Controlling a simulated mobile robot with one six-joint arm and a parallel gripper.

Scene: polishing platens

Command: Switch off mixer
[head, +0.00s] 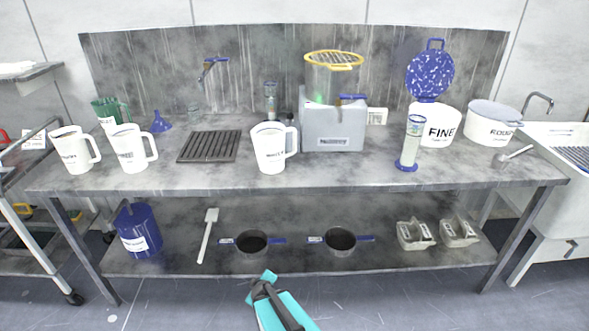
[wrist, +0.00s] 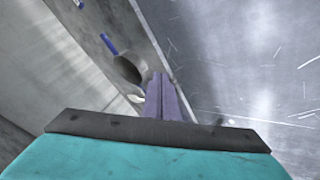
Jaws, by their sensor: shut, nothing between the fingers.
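The mixer (head: 333,132) appears to be the grey box-shaped machine on the bench top, right of centre. A clear container with a yellow rim (head: 333,60) sits on it, and a small green glow shows low in this container. A blue part (head: 352,98) sticks out near the top of the box. I cannot make out a switch. My gripper (head: 268,276) is low in front of the bench, near the lower shelf and well below and left of the mixer. Its fingers (wrist: 165,98) are shut and empty in the wrist view. The mixer is not in the wrist view.
White jugs (head: 270,150) stand left of the mixer. A blue-based cylinder (head: 410,145) and white FINE bucket (head: 434,128) stand right. The lower shelf (head: 290,210) holds pans (head: 341,242) and a blue bucket (head: 138,232). A pan (wrist: 128,68) shows in the wrist view.

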